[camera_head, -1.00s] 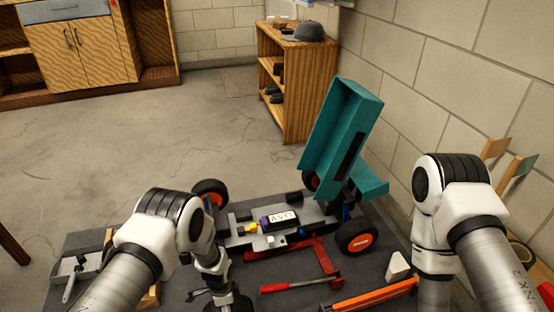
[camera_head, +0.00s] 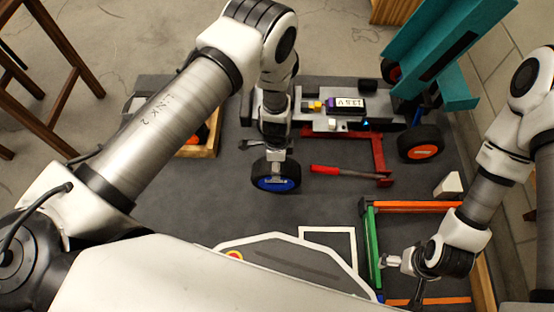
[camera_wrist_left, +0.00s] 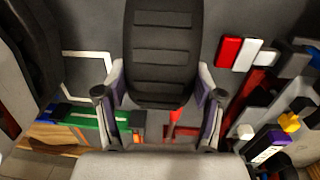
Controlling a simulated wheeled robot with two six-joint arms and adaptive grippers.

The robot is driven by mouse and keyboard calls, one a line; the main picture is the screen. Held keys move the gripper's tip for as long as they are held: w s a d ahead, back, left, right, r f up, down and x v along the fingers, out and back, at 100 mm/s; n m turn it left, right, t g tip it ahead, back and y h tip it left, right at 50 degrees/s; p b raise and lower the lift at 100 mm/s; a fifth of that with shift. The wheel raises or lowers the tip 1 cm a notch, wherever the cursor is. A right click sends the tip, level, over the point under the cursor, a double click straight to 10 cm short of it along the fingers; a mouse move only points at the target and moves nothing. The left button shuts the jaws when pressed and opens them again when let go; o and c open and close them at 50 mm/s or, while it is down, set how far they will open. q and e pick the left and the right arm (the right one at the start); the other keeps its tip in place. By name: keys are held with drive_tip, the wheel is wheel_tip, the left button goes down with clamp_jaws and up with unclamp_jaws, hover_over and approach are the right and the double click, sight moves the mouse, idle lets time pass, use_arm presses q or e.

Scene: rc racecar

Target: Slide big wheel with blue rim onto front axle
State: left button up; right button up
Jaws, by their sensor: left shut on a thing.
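The big wheel with the blue rim (camera_head: 277,184) is upright, with its rim facing the camera in the head view. My left gripper (camera_head: 277,156) is shut on its black tyre from above. In the left wrist view the tyre (camera_wrist_left: 163,50) fills the space between the fingers, and its rim is hidden. The car chassis (camera_head: 310,124) lies behind the wheel, apart from it in the picture. My left arm covers its near left end, so I cannot make out the front axle. My right gripper (camera_head: 392,261) is at the lower right; its fingers are too small to judge.
An orange-rimmed wheel (camera_head: 420,145) is at the chassis's near right. The turquoise body (camera_head: 445,55) tilts up behind it. A red stand (camera_head: 380,160) and red-handled tool (camera_head: 330,170) lie near the chassis. A tray with green and orange edges (camera_head: 372,245) is near my right gripper.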

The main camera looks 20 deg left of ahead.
use_arm(q)
drive_tip(key=shift+w+p, duration=0.1)
drive_tip(key=shift+p, duration=0.3)
drive_tip(key=shift+w+a+b, duration=0.25)
drive_tip(key=shift+w+b, duration=0.65)
drive_tip(key=shift+b, duration=0.05)
drive_tip(key=shift+w+a+b, duration=0.3)
drive_tip(key=shift+w+b, duration=0.65)
drive_tip(key=shift+b, duration=0.05)
drive_tip(key=shift+w+a+b, duration=0.25)
drive_tip(key=shift+w+b, duration=0.65)
drive_tip(key=shift+b, duration=0.05)
drive_tip(key=shift+p, duration=0.45)
drive_tip(key=shift+p, duration=0.35)
